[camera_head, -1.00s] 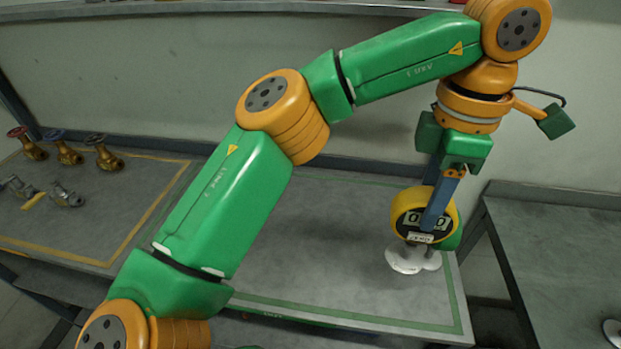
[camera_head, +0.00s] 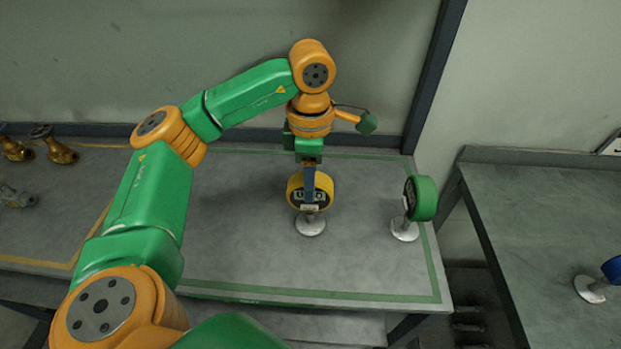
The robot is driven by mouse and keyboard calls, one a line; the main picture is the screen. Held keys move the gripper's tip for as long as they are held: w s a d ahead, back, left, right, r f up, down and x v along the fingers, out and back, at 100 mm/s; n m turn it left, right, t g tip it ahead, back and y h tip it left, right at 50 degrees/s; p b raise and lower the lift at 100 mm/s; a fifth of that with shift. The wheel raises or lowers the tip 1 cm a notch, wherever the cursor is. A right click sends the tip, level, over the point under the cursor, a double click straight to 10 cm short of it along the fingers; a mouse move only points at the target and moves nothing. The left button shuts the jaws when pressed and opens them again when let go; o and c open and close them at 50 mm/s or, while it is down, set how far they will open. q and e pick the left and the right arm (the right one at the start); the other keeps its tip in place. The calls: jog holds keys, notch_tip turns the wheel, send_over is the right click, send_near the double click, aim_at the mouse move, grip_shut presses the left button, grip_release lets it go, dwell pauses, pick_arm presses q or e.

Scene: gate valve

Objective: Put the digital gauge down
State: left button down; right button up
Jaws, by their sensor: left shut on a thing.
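The digital gauge (camera_head: 295,194) is a thick yellow ring with a dark face and a numeric display. My left gripper (camera_head: 310,190) points down in front of its face and is shut on it. A round white foot (camera_head: 310,226) shows directly below the gauge, over the grey table. I cannot tell whether the foot bears on the tabletop. The gripper covers the middle of the gauge's face. My right gripper is out of view.
A green gauge (camera_head: 424,198) on a white foot (camera_head: 404,231) stands to the right, apart from the yellow one. Brass valves (camera_head: 62,152) are at far left. The green-bordered table (camera_head: 250,250) is clear in front. A blue gauge (camera_head: 612,268) is on the right-hand table (camera_head: 545,215).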

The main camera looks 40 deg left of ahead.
pick_arm(q)
jog(key=shift+s, duration=0.15)
jog(key=shift+f, duration=0.25)
jog(key=shift+c, duration=1.9)
grip_release()
jog(key=shift+r, duration=0.1)
notch_tip(320, 180, up, 12)
jog(key=p, duration=0.3)
jog(key=shift+r, duration=0.1)
